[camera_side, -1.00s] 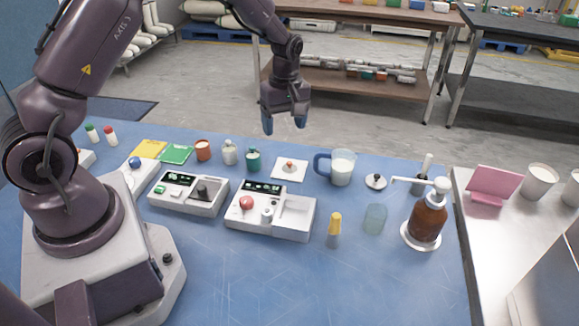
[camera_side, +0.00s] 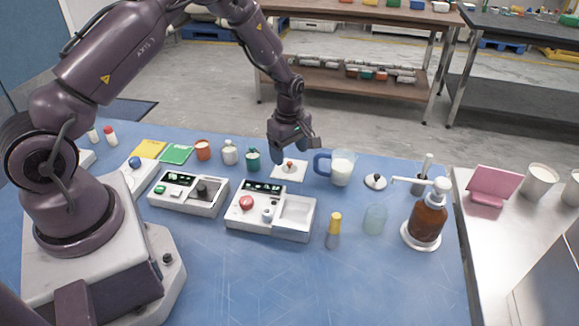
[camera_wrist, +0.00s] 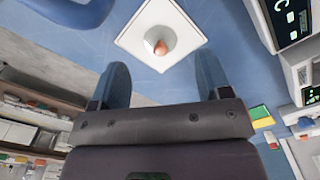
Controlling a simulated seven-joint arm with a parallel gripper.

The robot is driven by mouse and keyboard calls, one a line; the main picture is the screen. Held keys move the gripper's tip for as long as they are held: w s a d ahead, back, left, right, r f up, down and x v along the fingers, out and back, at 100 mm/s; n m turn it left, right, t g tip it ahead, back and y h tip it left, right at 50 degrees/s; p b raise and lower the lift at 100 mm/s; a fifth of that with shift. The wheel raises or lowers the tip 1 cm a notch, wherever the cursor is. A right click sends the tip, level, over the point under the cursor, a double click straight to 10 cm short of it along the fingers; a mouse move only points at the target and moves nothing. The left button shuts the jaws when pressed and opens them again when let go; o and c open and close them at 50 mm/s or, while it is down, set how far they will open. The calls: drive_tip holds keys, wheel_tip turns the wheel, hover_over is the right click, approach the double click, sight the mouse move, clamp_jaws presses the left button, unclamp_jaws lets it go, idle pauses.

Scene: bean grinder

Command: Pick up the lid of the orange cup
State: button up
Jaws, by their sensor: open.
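The orange cup (camera_side: 203,149) stands toward the back of the blue table, left of my gripper. A small round lid with an orange-brown knob (camera_side: 290,166) lies on a white square pad (camera_side: 298,177), apart from the cup. The wrist view shows the lid (camera_wrist: 158,41) centred on its pad (camera_wrist: 130,38), just beyond the fingertips. My gripper (camera_side: 290,153) points down, low above the pad's back edge. Its fingers are open and empty, and they also show in the wrist view (camera_wrist: 162,65), one on each side. I cannot tell its exact height above the lid.
A jug of milk (camera_side: 342,167) stands close right of the pad, its blue handle toward it. A green jar (camera_side: 253,159) and a pale jar (camera_side: 229,152) stand to the left. A white control box (camera_side: 270,213) sits in front. Another lid (camera_side: 375,181) lies farther right.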

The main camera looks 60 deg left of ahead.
sight(289, 162)
wheel_tip(289, 162, down, 4)
drive_tip(key=shift+r, duration=0.2)
drive_tip(key=shift+c, duration=0.2)
clamp_jaws()
